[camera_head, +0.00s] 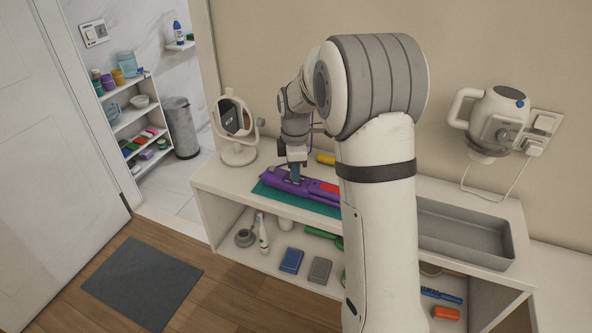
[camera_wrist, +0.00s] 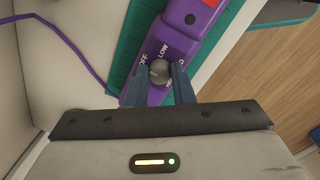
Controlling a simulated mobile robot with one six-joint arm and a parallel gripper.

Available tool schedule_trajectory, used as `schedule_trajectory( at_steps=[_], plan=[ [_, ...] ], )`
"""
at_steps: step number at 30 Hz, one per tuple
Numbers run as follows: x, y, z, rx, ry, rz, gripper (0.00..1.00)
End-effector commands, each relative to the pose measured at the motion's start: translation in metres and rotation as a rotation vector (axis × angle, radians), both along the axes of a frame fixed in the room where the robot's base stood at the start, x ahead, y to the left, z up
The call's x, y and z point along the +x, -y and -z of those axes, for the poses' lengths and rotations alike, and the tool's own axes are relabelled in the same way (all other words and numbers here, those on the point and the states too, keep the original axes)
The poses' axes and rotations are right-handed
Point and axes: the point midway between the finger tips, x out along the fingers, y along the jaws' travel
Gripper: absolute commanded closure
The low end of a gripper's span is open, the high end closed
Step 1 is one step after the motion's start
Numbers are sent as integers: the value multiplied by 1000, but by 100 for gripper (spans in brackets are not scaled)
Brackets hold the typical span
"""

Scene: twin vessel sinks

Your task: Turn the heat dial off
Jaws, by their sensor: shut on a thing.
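The purple appliance (camera_head: 289,184) with a red part lies on a teal mat on the counter. In the wrist view its purple body (camera_wrist: 184,42) carries a round grey heat dial (camera_wrist: 159,72). The labels OFF and LOW show beside the dial, and another label is partly hidden by a finger. My gripper (camera_wrist: 160,80) is over the dial with one blue finger on each side, shut on it. In the head view my gripper (camera_head: 296,172) reaches down onto the appliance. I cannot tell exactly which label the dial points to.
The teal mat (camera_head: 268,192) lies under the appliance. A round mirror (camera_head: 233,118) stands to the left, and a yellow object (camera_head: 325,158) lies behind. A grey tray (camera_head: 465,235) is at the right. A purple cord (camera_wrist: 68,38) runs left from the appliance.

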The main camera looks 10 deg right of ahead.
Motion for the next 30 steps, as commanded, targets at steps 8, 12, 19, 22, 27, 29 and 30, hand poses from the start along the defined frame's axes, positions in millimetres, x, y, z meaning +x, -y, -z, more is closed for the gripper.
schedule_trajectory(
  at_steps=[8, 12, 19, 22, 27, 29, 30],
  plan=[
    [0, 0, 0, -1, 0, -78, 100],
    [0, 0, 0, -1, 0, -90, 100],
    [0, 0, 0, -1, 0, -92, 100],
    [0, 0, 0, 0, 0, -91, 100],
    [0, 0, 0, 0, 0, -91, 65],
    [0, 0, 0, 0, 0, -91, 60],
    [0, 0, 0, 0, 0, -91, 57]
  ],
)
